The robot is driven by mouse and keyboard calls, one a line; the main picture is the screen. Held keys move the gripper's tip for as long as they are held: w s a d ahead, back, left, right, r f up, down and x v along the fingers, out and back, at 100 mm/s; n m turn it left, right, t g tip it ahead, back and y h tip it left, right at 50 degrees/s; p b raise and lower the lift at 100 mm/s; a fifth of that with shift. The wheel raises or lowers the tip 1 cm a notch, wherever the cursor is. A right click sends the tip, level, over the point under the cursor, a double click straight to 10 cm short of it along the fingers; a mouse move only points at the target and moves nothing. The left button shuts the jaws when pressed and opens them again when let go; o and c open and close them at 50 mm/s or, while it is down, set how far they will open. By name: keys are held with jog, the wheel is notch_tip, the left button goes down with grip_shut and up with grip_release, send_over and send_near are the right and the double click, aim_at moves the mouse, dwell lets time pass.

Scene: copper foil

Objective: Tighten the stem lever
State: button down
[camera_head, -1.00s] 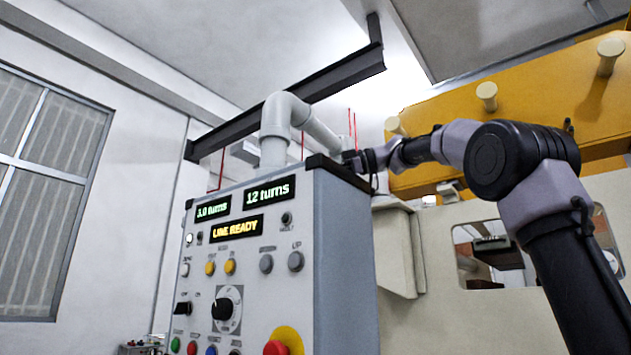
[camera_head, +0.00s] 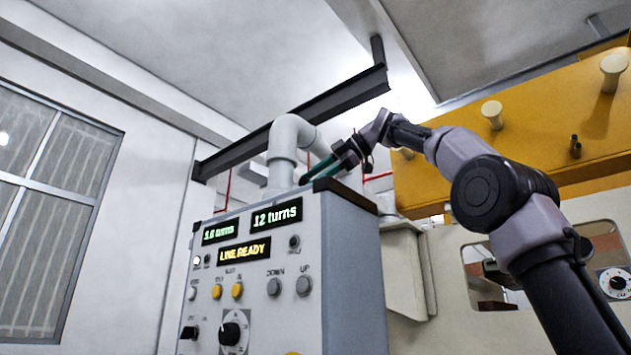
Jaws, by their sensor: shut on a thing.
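My gripper (camera_head: 312,176) reaches in from the right, above and behind the top edge of the control cabinet. Its dark fingers, with teal strips along them, point left and down, close to the grey elbow pipe in the picture. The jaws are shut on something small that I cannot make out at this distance. I cannot pick out the stem lever as a separate shape; the cabinet top and my own fingers cover that spot.
The grey control cabinet (camera_head: 352,270) stands in front, with lit displays (camera_head: 276,215) and several buttons. The grey elbow pipe (camera_head: 283,150) rises behind it, under a dark beam (camera_head: 330,105). Yellow machinery (camera_head: 520,130) with pegs is at right. A barred window (camera_head: 50,190) is at left.

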jog(key=shift+a+f, duration=0.1)
dwell(0.4)
jog(key=shift+c, duration=2.3)
grip_release()
jog(key=shift+a, duration=0.1)
